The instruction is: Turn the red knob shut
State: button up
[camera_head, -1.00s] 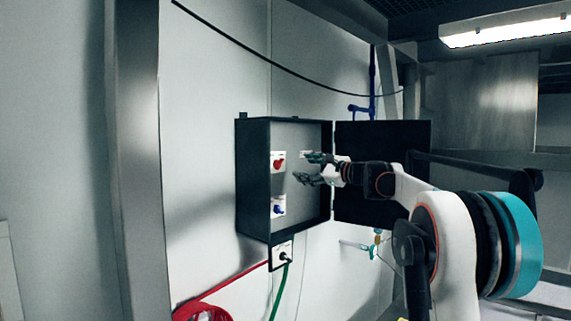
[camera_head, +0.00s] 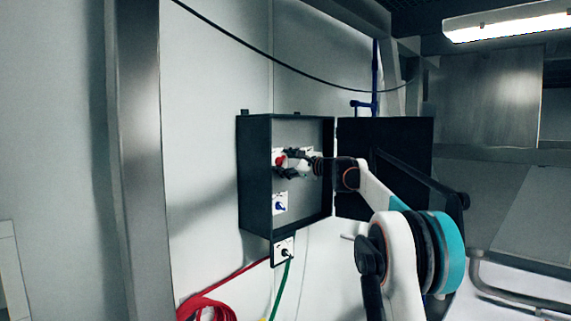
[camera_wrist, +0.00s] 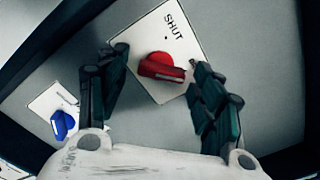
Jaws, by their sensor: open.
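The red knob (camera_wrist: 162,68) sits on a white plate (camera_wrist: 190,28) marked "SHUT" inside an open dark wall box. In the wrist view my gripper (camera_wrist: 150,72) is open, with one finger on each side of the red knob. The left finger is clearly apart from the knob; the right fingertip is close to its handle end, and I cannot tell if they touch. In the head view the red knob (camera_head: 280,160) shows at the tip of my gripper (camera_head: 293,163), which partly covers its plate.
A blue knob (camera_wrist: 63,124) on its own white plate is below the red one. The box (camera_head: 257,180) has side walls around the gripper, and its door (camera_head: 400,150) stands open at the right. A green cable (camera_head: 280,290) and a red hose (camera_head: 205,305) hang below.

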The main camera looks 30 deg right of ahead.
jog(key=c, duration=1.1)
jog(key=shift+n, duration=0.3)
jog(key=shift+a+r+n+p, duration=0.15)
jog(key=shift+n+p, duration=0.55)
jog(key=shift+n, duration=3.65)
jog(key=shift+a+r+n+p, duration=0.15)
jog(key=shift+n+p, duration=0.55)
jog(key=shift+n, duration=3.65)
jog(key=shift+d, duration=0.1)
